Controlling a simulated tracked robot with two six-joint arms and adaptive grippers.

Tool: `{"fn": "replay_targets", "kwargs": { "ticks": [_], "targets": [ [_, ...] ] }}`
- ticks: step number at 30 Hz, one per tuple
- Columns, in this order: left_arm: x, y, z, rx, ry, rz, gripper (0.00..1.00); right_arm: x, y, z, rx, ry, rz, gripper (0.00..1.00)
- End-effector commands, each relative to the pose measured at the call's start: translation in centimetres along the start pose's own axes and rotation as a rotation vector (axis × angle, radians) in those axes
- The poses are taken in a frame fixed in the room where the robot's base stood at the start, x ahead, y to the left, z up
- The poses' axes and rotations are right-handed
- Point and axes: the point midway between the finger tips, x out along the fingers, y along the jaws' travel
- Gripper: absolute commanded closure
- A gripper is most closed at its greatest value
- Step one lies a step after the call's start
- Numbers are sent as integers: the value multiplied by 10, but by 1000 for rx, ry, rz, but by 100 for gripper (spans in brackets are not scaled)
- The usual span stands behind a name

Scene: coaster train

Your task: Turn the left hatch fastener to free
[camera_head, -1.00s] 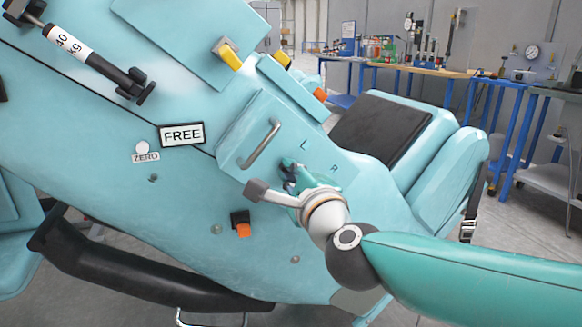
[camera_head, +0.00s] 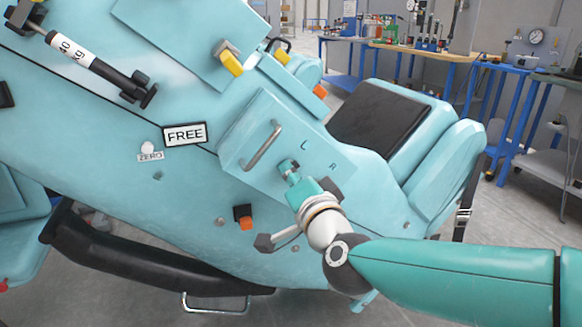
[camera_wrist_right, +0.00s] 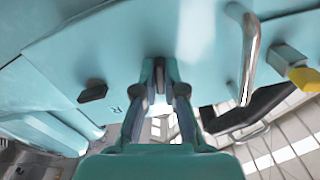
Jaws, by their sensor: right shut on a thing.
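The hatch (camera_head: 243,140) is a pale turquoise panel with a metal bar handle (camera_head: 262,147) and the letters L and R. My right gripper (camera_head: 289,168) is at the hatch below the L. In the right wrist view its two fingers (camera_wrist_right: 159,80) are shut on the small dark left hatch fastener (camera_wrist_right: 159,67). The fingers hide most of that fastener, so its angle is hard to tell. The dark right fastener (camera_wrist_right: 92,92) sits apart, beside the R. My left gripper is not in view.
Yellow latches (camera_head: 231,64) and orange knobs (camera_head: 243,219) stick out of the turquoise body around the hatch. A FREE sign (camera_head: 185,134) is left of it. A padded seat (camera_head: 379,120) is to the right, with workbenches (camera_head: 430,52) behind.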

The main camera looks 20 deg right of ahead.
Motion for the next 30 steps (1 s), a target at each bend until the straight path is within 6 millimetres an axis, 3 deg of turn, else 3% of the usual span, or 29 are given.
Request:
{"fn": "replay_targets", "kwargs": {
  "ticks": [12, 29, 30],
  "targets": [
    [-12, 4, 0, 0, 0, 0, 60, 0, 5, 4, -235, -12, 8, 100],
    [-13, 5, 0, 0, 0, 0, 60, 0, 6, 5, -274, -14, 7, 100],
    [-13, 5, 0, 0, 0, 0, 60, 0, 6, 5, -274, -14, 7, 89]
  ]
}}
